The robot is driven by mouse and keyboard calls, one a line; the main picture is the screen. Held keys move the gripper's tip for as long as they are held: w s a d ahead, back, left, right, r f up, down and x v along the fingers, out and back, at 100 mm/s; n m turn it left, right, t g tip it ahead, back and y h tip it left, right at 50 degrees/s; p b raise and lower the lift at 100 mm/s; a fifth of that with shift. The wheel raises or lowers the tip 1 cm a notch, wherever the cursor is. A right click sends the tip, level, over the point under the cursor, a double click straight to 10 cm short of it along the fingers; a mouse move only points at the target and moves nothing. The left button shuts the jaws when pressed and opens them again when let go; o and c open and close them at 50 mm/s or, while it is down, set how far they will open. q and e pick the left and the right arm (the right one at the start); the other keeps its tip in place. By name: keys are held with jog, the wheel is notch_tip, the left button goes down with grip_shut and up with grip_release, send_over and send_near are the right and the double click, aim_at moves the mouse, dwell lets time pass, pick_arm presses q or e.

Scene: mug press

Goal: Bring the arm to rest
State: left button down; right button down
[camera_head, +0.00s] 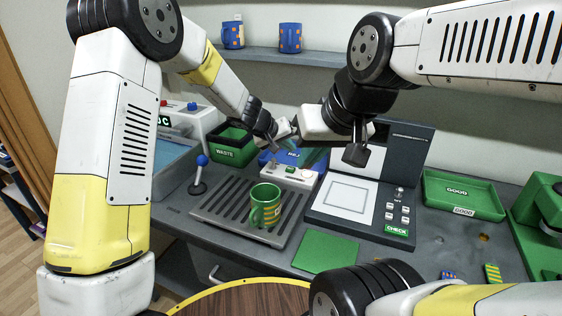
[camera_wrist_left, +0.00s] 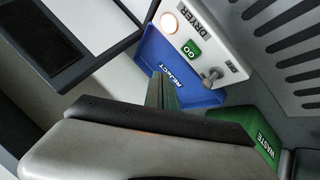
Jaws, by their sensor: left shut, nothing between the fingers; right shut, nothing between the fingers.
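My left gripper (camera_head: 273,135) is shut and empty, held in the air near the blue REJECT bin (camera_head: 288,158) at the back of the bench. Its closed fingers (camera_wrist_left: 162,93) show in the left wrist view against the blue bin, apart from any mug. My right gripper (camera_head: 355,154) hangs shut and empty above the back of the CHECK station (camera_head: 345,195). A green mug with yellow marks (camera_head: 264,207) stands upright on the slatted grey tray (camera_head: 215,205), with both grippers clear of it.
The DRYER box (camera_head: 287,177) stands just behind the slatted tray. A green WASTE bin (camera_head: 232,143) is at back left, beside a lever with a blue knob (camera_head: 202,160). A green GOOD tray (camera_head: 462,193) lies right. Two blue mugs (camera_head: 290,37) sit on the shelf.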

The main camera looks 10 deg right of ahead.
dwell(0.4)
pick_arm(q)
jog(key=s+a+r+m, duration=0.1)
jog(key=s+a+r, duration=1)
jog(key=a+r, duration=0.3)
jog(key=s+a+r+n+y, duration=0.1)
jog(key=s+a+y, duration=0.4)
jog(key=s+a, duration=1.3)
jog(key=s, duration=0.3)
jog(key=shift+s+a+r+n+t, duration=0.2)
jog(key=shift+s+r+n+t, duration=0.1)
jog(key=shift+r+n, duration=0.1)
